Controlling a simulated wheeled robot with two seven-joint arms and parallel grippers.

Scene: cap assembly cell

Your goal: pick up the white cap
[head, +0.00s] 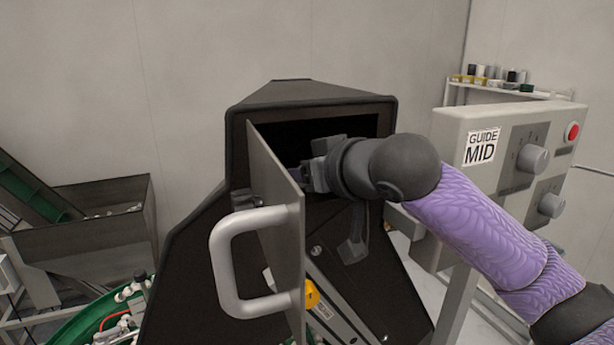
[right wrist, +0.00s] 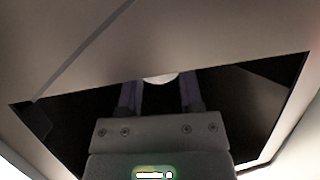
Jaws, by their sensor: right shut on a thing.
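The white cap (right wrist: 160,79) shows in the right wrist view as a small pale curved edge between my two fingers; the rest of it is hidden by the panel edge above. My right gripper (head: 308,175) reaches into the dark opening of the black housing (head: 250,112), behind the open door, and its fingertips are hidden in the head view. In the right wrist view its fingers stand apart on either side of the cap, shut on it. The cap does not show in the head view. My left gripper is not in view.
The housing's grey door (head: 272,190) with a thick handle (head: 226,262) stands open just left of my right gripper. A control box (head: 452,150) labelled GUIDE MID, with knobs and a red button, is at right. A grey hopper (head: 100,230) with a green conveyor is at left.

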